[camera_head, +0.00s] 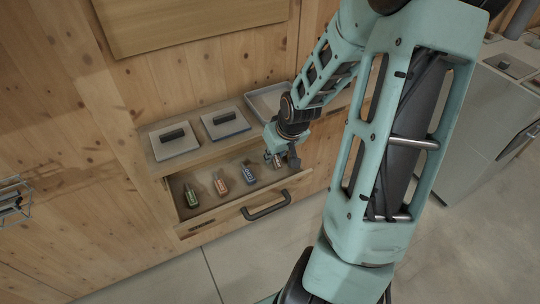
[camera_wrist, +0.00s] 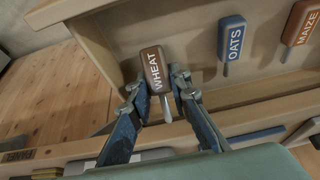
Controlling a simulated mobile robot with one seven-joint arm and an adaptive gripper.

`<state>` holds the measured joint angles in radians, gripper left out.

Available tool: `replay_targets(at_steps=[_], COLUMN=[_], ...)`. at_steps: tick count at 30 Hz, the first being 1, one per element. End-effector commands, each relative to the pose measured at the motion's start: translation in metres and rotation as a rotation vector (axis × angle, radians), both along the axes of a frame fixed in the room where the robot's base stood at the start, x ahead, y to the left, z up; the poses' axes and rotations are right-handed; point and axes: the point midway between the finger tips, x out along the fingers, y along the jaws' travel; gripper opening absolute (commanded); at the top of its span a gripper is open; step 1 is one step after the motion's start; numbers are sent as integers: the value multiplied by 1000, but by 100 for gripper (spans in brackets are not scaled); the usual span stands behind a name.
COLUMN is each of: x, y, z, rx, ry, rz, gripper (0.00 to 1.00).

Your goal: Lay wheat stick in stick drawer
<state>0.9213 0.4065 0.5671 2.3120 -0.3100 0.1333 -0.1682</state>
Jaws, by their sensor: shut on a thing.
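The wheat stick (camera_wrist: 154,66) has a brown block lettered WHEAT and a thin metal shaft. My gripper (camera_wrist: 157,86) is shut on it, with one finger on each side in the wrist view. In the head view my gripper (camera_head: 282,160) is over the right end of the open stick drawer (camera_head: 207,207), and the stick there is mostly hidden. In the wrist view the stick is beside the drawer's end wall. I cannot tell whether it touches the drawer floor.
The drawer also holds a blue OATS stick (camera_wrist: 231,37), an orange MAIZE stick (camera_wrist: 298,22) and a green one (camera_head: 191,196). The drawer has a dark handle (camera_head: 266,206). Two handled lids (camera_head: 176,144) (camera_head: 225,124) and a pale tray (camera_head: 266,101) are on the ledge above.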

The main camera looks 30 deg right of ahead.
Motion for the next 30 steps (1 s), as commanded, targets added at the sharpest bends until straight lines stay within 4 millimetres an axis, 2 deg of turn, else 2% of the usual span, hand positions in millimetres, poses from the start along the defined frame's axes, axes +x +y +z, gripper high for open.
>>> replay_targets(at_steps=[11, 12, 17, 25, 30], x=[-1, -1, -1, -1, -3], y=[-1, -1, -1, -1, -2], z=[-4, -5, -4, -3, 9], rx=[-1, -1, -1, -1, -1], ry=[-1, -1, -1, -1, -2], rz=[0, 0, -1, -1, -4], gripper=[0, 18, 35, 35, 35])
